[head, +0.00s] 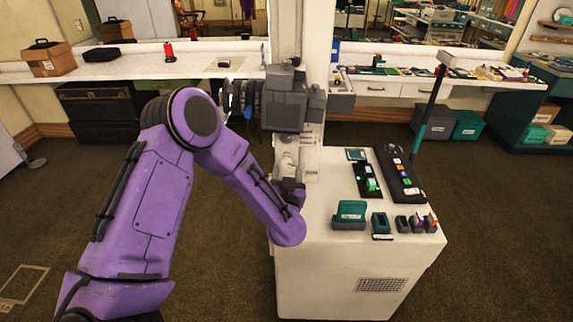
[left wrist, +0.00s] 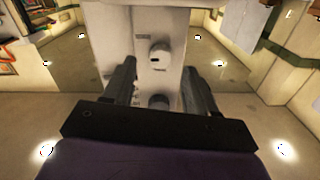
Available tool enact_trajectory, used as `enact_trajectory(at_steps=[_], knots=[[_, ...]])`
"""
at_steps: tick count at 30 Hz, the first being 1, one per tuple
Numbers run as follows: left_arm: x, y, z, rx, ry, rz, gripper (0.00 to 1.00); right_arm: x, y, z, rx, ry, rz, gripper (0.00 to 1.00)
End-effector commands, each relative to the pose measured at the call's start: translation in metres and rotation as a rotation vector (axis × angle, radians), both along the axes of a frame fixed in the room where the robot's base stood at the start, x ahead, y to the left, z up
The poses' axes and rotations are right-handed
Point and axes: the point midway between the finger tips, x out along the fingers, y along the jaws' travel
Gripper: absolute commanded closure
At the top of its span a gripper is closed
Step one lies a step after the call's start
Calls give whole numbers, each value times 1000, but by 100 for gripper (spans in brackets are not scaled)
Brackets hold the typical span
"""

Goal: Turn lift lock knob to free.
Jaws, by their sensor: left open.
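In the left wrist view a pale panel or column face carries a round light knob with a dark mark (left wrist: 160,57). A second round knob (left wrist: 158,102) sits lower in that view, partly hidden by my gripper's base. No readable label tells which is the lift lock knob. My left gripper (left wrist: 162,68) is open, its fingers either side of the knobs with gaps, touching neither visibly.
A grey boxy unit (head: 290,98) is on the column above my gripper. A white cabinet (head: 325,270) holds a black button strip (head: 398,172) and several small teal and dark items to the right. A long white counter (head: 130,66) runs behind. Open floor lies right.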

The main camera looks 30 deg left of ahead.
Motion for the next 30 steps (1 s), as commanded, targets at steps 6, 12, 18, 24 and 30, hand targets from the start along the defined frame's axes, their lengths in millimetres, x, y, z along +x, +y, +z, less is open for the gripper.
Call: enact_trajectory(at_steps=[6, 12, 18, 24, 30], knots=[[24, 16, 0, 0, 2, 0, 43, 0, 0, 9, 0, 0, 0, 57], [27, 18, -1, 1, 2, -2, 43, 0, 0, 9, 0, 0, 0, 57], [26, 18, -1, 0, 2, -2, 79, 0, 0, 9, 0, 0, 0, 57], [26, 17, -1, -1, 2, -2, 99, 0, 0, 8, 0, 0, 0, 57], [26, 17, -2, -28, -14, -3, 99, 0, 0, 7, 0, 0, 0, 57]])
